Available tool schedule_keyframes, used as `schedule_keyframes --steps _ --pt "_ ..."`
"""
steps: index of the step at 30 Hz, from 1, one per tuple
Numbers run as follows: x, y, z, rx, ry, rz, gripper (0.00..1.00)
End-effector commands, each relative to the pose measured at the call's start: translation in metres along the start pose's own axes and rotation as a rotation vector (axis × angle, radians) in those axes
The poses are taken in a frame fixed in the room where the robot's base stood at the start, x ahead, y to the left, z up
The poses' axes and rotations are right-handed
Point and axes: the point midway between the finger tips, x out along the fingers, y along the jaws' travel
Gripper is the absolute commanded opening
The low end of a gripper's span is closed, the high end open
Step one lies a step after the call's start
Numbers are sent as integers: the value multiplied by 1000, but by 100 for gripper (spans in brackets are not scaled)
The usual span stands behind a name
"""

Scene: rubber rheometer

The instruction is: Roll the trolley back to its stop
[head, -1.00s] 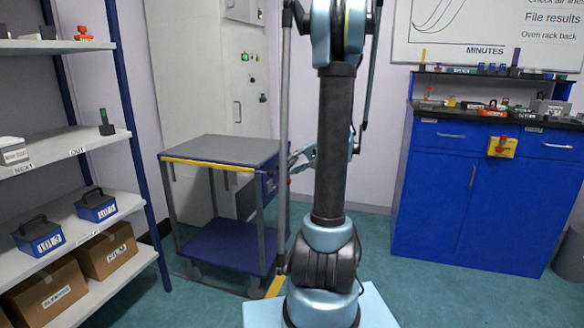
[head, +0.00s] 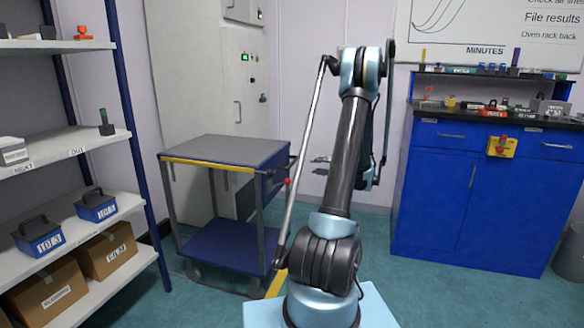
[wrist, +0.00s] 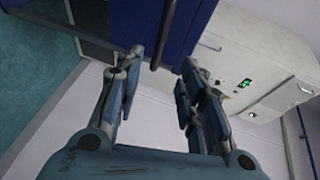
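The trolley (head: 222,150) has a grey top, a yellow front edge, a blue lower shelf and casters. It stands left of my arm in the head view, in front of a tall pale cabinet. A red knob (head: 287,181) shows at its right side. My gripper (head: 319,160) is small and partly hidden by my arm, right of the trolley and apart from it. In the wrist view my gripper (wrist: 162,70) is open and empty. The trolley's blue side panel (wrist: 205,18) lies beyond, with a dark bar (wrist: 165,32) in line with the gap between the fingers.
Shelves (head: 75,140) with blue boxes and cartons stand at the left. A blue bench (head: 470,200) stands at the right. The pale cabinet (head: 200,75) is behind the trolley. A yellow floor strip (head: 277,284) lies by the trolley's front right wheel. Floor before the bench is clear.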

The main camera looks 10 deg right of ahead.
Motion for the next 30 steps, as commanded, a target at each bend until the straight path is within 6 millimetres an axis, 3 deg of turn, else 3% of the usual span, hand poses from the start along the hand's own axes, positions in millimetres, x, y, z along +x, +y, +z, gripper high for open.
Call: schedule_keyframes --steps 24,30 --pt "134 0 1 -1 -3 1 36" --pt "159 0 1 -1 -2 1 36"
